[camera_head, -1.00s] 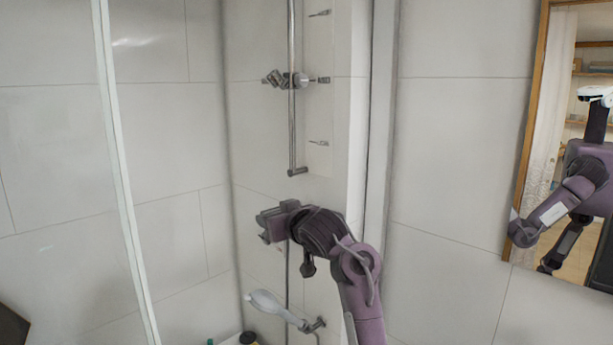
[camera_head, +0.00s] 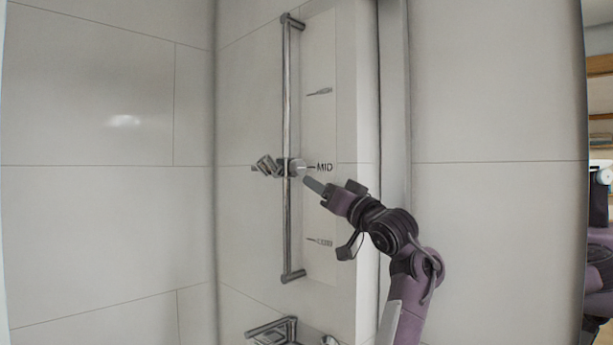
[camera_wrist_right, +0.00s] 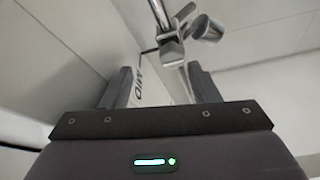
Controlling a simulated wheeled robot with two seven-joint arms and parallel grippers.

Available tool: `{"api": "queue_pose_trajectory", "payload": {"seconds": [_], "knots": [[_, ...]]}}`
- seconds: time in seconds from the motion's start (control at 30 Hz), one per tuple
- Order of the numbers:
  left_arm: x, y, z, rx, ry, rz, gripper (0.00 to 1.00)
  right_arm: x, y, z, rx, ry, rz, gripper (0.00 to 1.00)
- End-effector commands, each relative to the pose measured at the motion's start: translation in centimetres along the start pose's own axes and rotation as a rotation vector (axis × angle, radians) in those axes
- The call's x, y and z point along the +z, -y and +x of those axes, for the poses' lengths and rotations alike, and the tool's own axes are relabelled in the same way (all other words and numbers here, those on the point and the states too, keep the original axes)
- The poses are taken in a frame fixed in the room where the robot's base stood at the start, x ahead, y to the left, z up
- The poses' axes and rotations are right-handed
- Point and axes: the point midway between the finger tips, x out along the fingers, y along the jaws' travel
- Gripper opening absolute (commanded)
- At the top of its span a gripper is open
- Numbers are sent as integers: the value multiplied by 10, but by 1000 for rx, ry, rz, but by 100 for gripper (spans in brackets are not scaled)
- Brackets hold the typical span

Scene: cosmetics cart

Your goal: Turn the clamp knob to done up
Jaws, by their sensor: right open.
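The clamp with its grey knob (camera_head: 299,168) sits on a vertical chrome rail (camera_head: 287,90), at the printed word MID. A tilted metal holder (camera_head: 266,164) sticks out to the left of the clamp. My right gripper (camera_head: 313,186) is just below and right of the knob, apart from it. In the right wrist view my right gripper (camera_wrist_right: 158,74) is open and empty, with the clamp (camera_wrist_right: 171,48) beyond the gap between its fingers. The holder (camera_wrist_right: 206,29) shows right of the clamp there. My left gripper is in neither current view.
White tiled walls (camera_head: 480,90) enclose the corner behind and beside the rail. A chrome fixture (camera_head: 275,330) shows at the bottom. The space left of the rail is free.

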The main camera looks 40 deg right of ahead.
Motion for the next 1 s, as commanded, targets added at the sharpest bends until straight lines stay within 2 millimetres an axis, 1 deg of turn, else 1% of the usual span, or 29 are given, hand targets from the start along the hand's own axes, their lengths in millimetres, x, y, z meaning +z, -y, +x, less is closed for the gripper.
{"api": "queue_pose_trajectory", "payload": {"seconds": [0.03,0.07,0.13,0.3,0.4,0.47,0.53,0.73,0.8,0.87,0.97,1.0], "knots": [[-6,-2,-7,3,-6,-1,36,-7,0,7,0,-7,6,55],[-7,-3,-10,3,-7,-2,36,-8,1,11,-1,-7,7,55],[0,0,-20,-1,3,0,36,-9,2,22,-1,-4,8,55],[39,20,-43,-25,62,4,36,-9,1,50,1,-3,7,55],[49,25,-52,-31,79,4,36,-8,0,63,1,-4,7,55],[48,26,-56,-32,78,3,36,-7,0,69,1,-4,5,55],[43,24,-58,-30,70,3,36,-6,0,73,1,-5,5,55],[10,11,-56,-15,22,-2,36,-4,-1,76,3,-6,3,55],[5,8,-56,-11,16,-1,36,-4,-1,76,2,-6,3,55],[6,8,-56,-10,17,1,36,-4,-1,76,2,-6,3,55],[10,8,-56,-10,24,2,36,-4,-1,76,2,-6,3,44],[13,8,-56,-10,27,2,36,-4,-1,76,2,-6,3,38]]}}
